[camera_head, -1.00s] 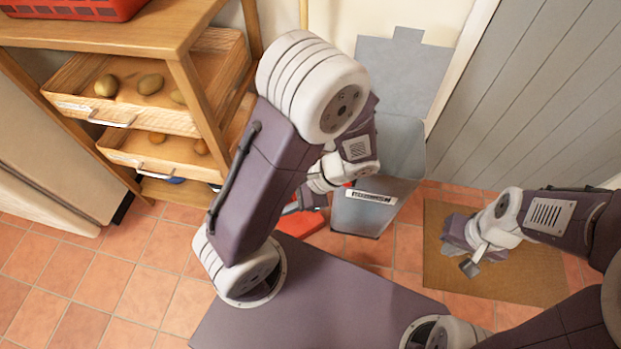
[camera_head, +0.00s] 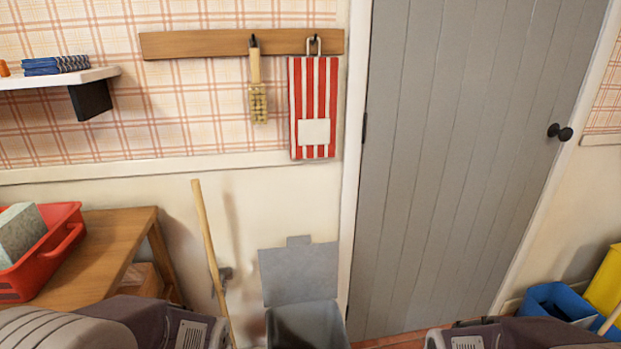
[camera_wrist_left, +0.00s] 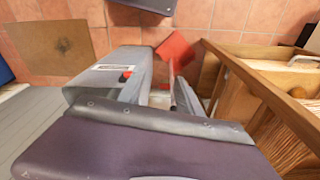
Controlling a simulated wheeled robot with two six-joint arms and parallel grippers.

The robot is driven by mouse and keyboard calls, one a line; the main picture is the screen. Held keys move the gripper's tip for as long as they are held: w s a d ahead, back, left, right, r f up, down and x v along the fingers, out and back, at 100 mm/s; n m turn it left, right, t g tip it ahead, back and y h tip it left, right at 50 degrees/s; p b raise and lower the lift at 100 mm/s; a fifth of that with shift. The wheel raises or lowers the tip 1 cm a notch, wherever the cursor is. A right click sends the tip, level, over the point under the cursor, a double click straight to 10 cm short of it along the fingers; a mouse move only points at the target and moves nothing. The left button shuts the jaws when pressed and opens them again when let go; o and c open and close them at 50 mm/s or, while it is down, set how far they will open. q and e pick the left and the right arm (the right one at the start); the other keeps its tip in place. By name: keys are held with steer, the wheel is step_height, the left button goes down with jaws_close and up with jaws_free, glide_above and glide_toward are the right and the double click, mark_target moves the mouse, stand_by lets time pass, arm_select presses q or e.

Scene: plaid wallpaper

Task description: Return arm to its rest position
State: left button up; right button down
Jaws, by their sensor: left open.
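My left arm (camera_head: 110,325) comes in at the bottom left of the head view, folded low, with only its upper links showing. Its gripper is out of that view. In the left wrist view my left gripper (camera_wrist_left: 175,88) is open, with nothing seen between its fingers; its purple-grey body fills the bottom of the picture. My right arm (camera_head: 520,335) shows only as a strip along the bottom right edge of the head view, and its gripper is out of view.
A grey bin (camera_head: 305,325) stands open by the wall beside a broom handle (camera_head: 207,245). A wooden shelf unit (camera_head: 120,240) bears a red crate (camera_head: 72,240). A red dustpan (camera_wrist_left: 175,48) and a brown mat (camera_wrist_left: 55,48) lie on the tiles. A grey door (camera_head: 460,150) is shut.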

step_height(320, 180, up, 28)
steer(key=p, duration=2.4)
steer(key=shift+r, duration=0.15)
